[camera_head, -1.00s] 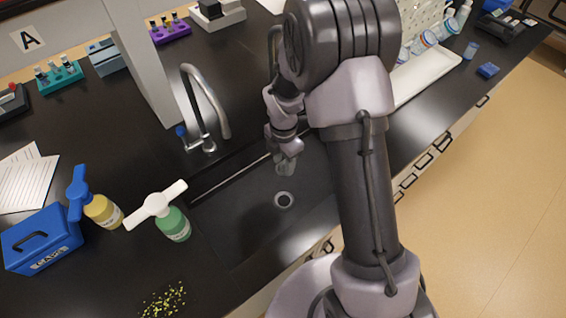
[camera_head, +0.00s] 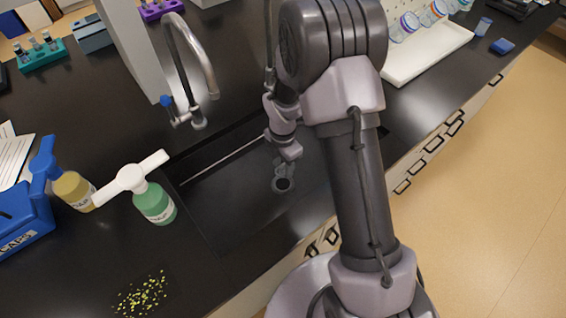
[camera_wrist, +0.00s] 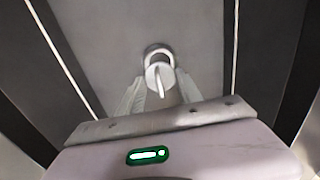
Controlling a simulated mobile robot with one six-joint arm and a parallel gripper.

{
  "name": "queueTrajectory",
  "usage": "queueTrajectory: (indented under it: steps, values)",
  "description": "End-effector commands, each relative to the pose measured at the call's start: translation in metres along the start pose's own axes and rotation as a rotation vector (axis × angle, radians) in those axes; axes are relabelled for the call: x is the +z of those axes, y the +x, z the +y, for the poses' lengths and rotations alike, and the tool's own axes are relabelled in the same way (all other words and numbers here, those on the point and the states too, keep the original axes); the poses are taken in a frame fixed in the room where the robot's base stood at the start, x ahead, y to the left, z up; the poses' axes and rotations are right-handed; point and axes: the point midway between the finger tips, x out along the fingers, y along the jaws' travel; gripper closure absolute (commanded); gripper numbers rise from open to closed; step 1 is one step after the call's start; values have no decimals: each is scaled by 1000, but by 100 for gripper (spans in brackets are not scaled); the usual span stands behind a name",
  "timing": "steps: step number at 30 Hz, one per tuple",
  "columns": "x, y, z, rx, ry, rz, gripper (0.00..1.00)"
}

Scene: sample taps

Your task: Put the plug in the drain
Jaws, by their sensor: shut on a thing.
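The drain (camera_head: 283,185) is a dark round hole with a pale rim in the floor of the black sink (camera_head: 225,205). My gripper (camera_head: 281,168) is down inside the sink, right by the drain. In the wrist view my gripper (camera_wrist: 160,92) is shut on the plug (camera_wrist: 153,73), a light grey disc with an upright tab. The plug overlaps the drain (camera_wrist: 158,48) in that view, leaving its far rim showing. I cannot tell whether the plug touches the drain. In the head view the plug is too small to make out clearly.
A curved metal tap (camera_head: 190,65) with a blue knob stands behind the sink. A green bottle (camera_head: 155,203) and a yellow bottle (camera_head: 73,190) stand left of it. A white tray (camera_head: 425,52) is at the right. Yellow-green bits (camera_head: 142,294) lie on the front counter.

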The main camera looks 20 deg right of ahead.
Motion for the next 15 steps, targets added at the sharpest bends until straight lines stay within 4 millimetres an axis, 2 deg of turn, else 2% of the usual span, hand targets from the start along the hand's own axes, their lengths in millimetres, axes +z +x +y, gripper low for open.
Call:
queueTrajectory:
  steps: [1,6,15]
  values:
    - [0,12,0,0,0,0,100]
    - [0,36,0,-1,0,0,100]
    - [0,64,0,0,0,0,100]
